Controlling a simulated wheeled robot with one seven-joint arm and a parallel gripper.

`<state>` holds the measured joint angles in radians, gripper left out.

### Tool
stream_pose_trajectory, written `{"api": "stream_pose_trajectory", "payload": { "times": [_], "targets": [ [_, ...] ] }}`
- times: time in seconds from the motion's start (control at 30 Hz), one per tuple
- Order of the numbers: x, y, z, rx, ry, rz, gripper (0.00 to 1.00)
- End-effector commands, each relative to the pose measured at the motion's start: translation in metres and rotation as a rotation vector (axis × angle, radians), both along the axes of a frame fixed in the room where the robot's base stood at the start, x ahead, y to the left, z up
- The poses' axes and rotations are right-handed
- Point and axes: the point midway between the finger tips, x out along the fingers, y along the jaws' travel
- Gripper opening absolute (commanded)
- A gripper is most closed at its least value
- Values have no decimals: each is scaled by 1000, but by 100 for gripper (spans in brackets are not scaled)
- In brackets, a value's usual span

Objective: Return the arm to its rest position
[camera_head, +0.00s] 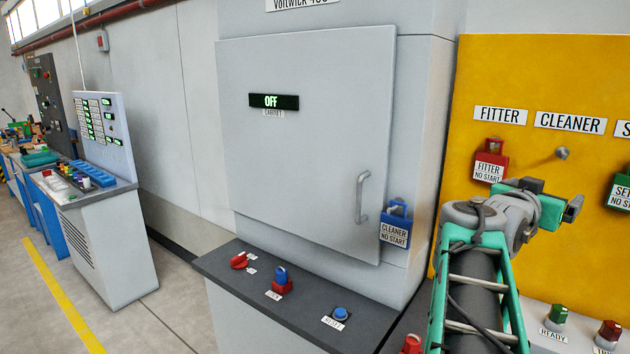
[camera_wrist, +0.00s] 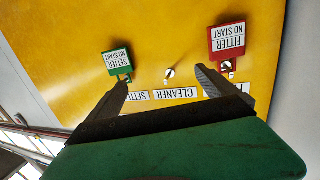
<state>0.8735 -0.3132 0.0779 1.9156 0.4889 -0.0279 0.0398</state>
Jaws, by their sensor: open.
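My arm (camera_head: 477,290) reaches up at the right of the head view, with green side rails. My gripper (camera_head: 560,197) is in front of the yellow board (camera_head: 480,75). In the wrist view my gripper (camera_wrist: 163,82) has its two dark fingers apart, with nothing between them but the view of the board. The bare CLEANER peg (camera_wrist: 169,73) shows between the fingertips. It also shows in the head view (camera_head: 562,153). The fingers look apart from the board; the exact gap is hard to tell.
A red FITTER padlock (camera_head: 490,162) and a green SETTER padlock (camera_head: 621,192) hang on the board beside my gripper. A blue CLEANER padlock (camera_head: 396,225) hangs at the grey cabinet (camera_head: 300,150), whose display reads OFF. Knobs (camera_head: 282,280) stand on the ledge below.

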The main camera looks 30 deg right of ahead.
Motion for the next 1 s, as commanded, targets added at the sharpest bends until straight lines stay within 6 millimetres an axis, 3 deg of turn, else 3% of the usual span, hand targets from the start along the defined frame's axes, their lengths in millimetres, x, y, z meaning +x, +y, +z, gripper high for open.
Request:
{"api": "stream_pose_trajectory", "payload": {
  "times": [0.27,0.37,0.53,0.63,0.67,0.77,0.9,1.0],
  "targets": [
    [14,12,-57,199,64,51,97],
    [20,22,-89,294,103,78,97],
    [26,50,-155,486,187,135,97],
    [25,81,-204,633,257,180,97],
    [23,93,-220,685,282,197,97],
    [24,156,-275,867,396,295,97],
    [32,267,-331,1045,603,507,97],
    [37,352,-356,1068,772,712,97]
  ]
}}
